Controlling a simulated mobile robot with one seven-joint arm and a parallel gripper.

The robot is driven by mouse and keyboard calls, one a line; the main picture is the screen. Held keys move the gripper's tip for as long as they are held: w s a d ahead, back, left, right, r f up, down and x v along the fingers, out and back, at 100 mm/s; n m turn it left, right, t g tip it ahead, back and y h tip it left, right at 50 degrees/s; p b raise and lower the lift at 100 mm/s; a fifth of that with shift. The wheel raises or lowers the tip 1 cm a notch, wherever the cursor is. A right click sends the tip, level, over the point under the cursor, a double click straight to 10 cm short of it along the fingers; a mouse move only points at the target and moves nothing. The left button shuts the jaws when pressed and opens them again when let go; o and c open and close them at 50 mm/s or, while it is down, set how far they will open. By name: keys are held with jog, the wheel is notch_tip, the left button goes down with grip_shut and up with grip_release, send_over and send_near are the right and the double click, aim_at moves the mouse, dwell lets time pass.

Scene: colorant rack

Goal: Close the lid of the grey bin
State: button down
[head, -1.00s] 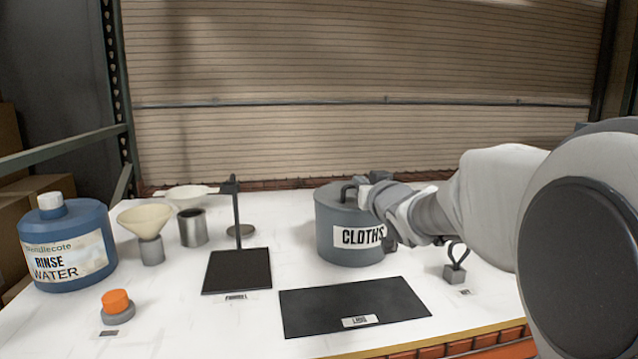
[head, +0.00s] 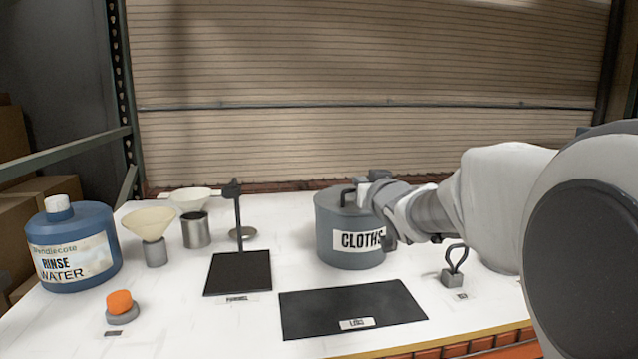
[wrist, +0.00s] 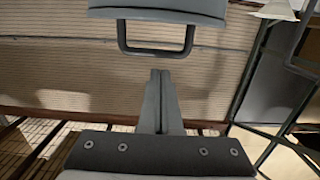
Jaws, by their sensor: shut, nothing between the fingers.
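The grey bin (head: 350,250), labelled CLOTHS, stands upright at the back middle of the white table in the head view. Its grey lid (head: 332,196) lies across the top with no clear gap at the visible front edge. The right part is hidden by my arm. A dark loop handle (head: 345,193) stands on the lid. In the wrist view the handle (wrist: 155,52) shows beyond my fingertips, with grey lid or bin surface above it. My gripper (wrist: 160,75) is shut and empty, apart from the handle in that view. In the head view my gripper is beside the handle, at the lid's right side; contact cannot be told.
A black mat (head: 350,310) lies in front of the bin. A black stand (head: 238,272), metal cup (head: 195,230), cream funnel (head: 150,222) and blue rinse water bottle (head: 75,250) are left. A small grey block with a loop (head: 452,278) is right, below my arm.

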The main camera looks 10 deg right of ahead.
notch_tip(320, 180, up, 3)
jog(key=shift+s+f+p, duration=0.1)
jog(key=shift+f+p, duration=0.1)
jog(key=shift+p, duration=0.15)
jog(key=s+a+f+g, duration=0.2)
jog(key=s+f+g, duration=0.3)
jog(key=s, duration=0.7)
jog(key=s+a+f+g, duration=0.2)
jog(key=s+f, duration=0.5)
jog(key=s, duration=0.4)
jog(key=s+a+f+g, duration=0.35)
jog(key=s+f, duration=0.25)
jog(key=s, duration=0.6)
notch_tip(320, 180, up, 19)
jog(key=p, duration=1.8)
jog(key=shift+s+d+g+p, duration=0.25)
jog(key=shift+d+g+p, duration=0.05)
jog(key=shift+g, duration=0.15)
jog(key=shift+d, duration=0.2)
